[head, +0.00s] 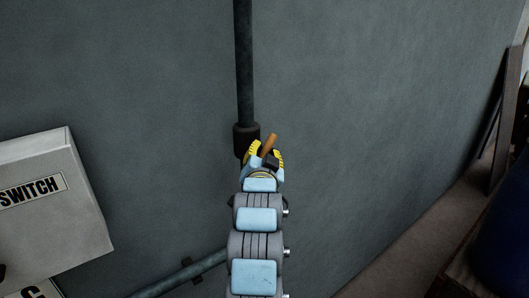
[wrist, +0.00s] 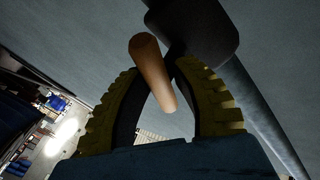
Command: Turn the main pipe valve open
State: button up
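The main pipe valve (head: 246,138) is a dark collar on the vertical pipe (head: 244,60) in the upper middle of the head view. It also shows in the wrist view (wrist: 200,30), top right of centre. Its orange-brown handle (head: 269,144) sticks out toward me. My gripper (head: 266,151) is at the handle, with one yellow finger on each side. In the wrist view the handle (wrist: 153,72) lies between the curved fingertips of my gripper (wrist: 158,78). The fingers are close around it, but I cannot tell whether both touch it. My gripper hides the lower valve.
A white box labelled SWITCH (head: 50,200) is on the wall at the left. A slanting pipe (head: 190,273) runs along the lower wall. Planks (head: 505,120) and a dark blue object (head: 505,240) stand at the right. The wall right of the valve is clear.

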grip_shut()
jog(key=shift+f+n+b, duration=0.25)
jog(key=shift+n+b, duration=0.05)
jog(key=shift+b, duration=0.4)
jog(key=shift+f+t+b, duration=0.1)
jog(key=shift+t+b, duration=0.2)
jog(key=shift+b, duration=0.15)
jog(key=n+t+b, duration=0.1)
jog(key=b, duration=0.2)
jog(key=shift+f+n, duration=0.2)
jog(key=shift+n, duration=0.2)
jog(key=n+t+b, duration=0.1)
jog(key=b, duration=0.1)
jog(key=n+y+b, duration=0.1)
jog(key=shift+r+n+t+b, duration=0.2)
jog(key=shift+n+t+b, duration=0.2)
jog(key=shift+w+r+n+t+y+b, duration=0.15)
jog(key=shift+n+t+y+b, duration=0.25)
jog(key=shift+n+y+b, duration=0.4)
jog(key=shift+r, duration=0.1)
